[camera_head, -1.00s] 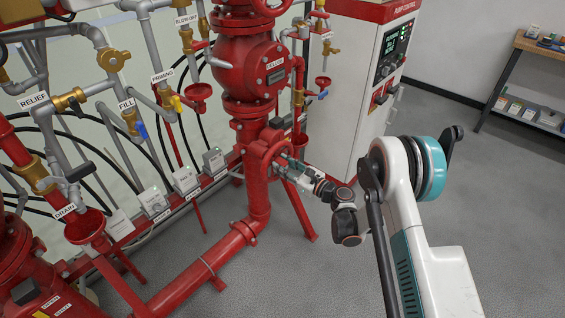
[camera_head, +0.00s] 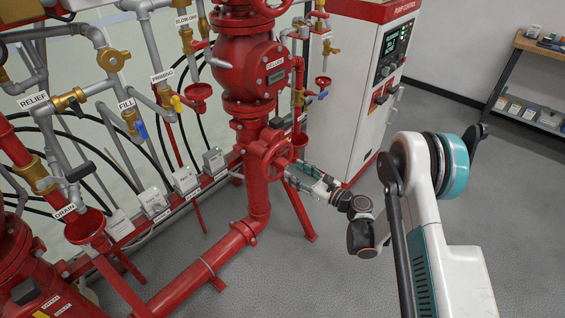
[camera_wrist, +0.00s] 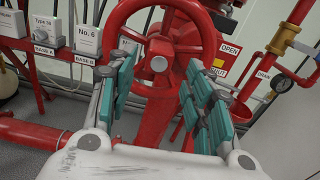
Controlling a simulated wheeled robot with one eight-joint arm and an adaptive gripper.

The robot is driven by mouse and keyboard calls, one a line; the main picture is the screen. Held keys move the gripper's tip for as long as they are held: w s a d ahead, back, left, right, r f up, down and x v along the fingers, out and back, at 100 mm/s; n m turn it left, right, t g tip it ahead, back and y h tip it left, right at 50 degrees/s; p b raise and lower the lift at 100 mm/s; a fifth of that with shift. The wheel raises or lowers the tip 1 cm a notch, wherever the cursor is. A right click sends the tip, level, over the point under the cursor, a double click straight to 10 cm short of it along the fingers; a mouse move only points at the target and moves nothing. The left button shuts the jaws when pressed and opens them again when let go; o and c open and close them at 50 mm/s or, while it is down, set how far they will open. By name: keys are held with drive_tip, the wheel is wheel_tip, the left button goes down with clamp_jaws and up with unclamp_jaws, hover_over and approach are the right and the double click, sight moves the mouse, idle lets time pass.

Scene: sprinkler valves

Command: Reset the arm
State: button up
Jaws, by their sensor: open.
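My gripper (camera_head: 294,175) is open and empty in front of the red handwheel (camera_head: 270,154) on the vertical red pipe. In the wrist view my gripper (camera_wrist: 160,92) shows its teal finger pads spread wide, left and right of the handwheel's hub. The red handwheel (camera_wrist: 158,63) stands beyond the fingers there, with its rim and spokes showing. The fingers look apart from the rim, though the exact gap is hard to tell. My arm extends from the right side of the head view.
A grey and red pump control cabinet (camera_head: 352,95) stands just behind my gripper. A red horizontal pipe (camera_head: 190,285) runs low at the left. Small labelled boxes (camera_head: 184,180) line a red rail. A shelf (camera_head: 530,90) is at far right. Grey floor is clear at right.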

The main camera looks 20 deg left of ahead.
drive_tip(key=shift+s+d, duration=0.2)
drive_tip(key=shift+d, duration=0.2)
drive_tip(key=shift+w+d+r, duration=0.1)
drive_tip(key=shift+w+r, duration=0.05)
drive_tip(key=shift+r, duration=0.2)
drive_tip(key=d+r+n+h, duration=0.2)
drive_tip(key=d+r+n, duration=0.1)
drive_tip(key=r, duration=0.4)
drive_tip(key=d+r+n+h, duration=0.2)
drive_tip(key=d+r+n, duration=0.1)
drive_tip(key=r, duration=0.4)
drive_tip(key=s+d+r+n+h, duration=0.4)
drive_tip(key=s+d+r+n, duration=0.15)
drive_tip(key=d+r, duration=0.35)
drive_tip(key=s+d+r+n+h, duration=0.1)
drive_tip(key=s+d+n+h, duration=0.3)
drive_tip(key=s+d, duration=0.7)
drive_tip(key=s+d+r+n+h, duration=0.1)
drive_tip(key=s+d+n+h, duration=0.3)
drive_tip(key=s+d, duration=0.7)
drive_tip(key=s+n, duration=0.2)
drive_tip(key=s, duration=0.3)
drive_tip(key=shift+r+h, duration=0.25)
drive_tip(key=shift+h, duration=0.05)
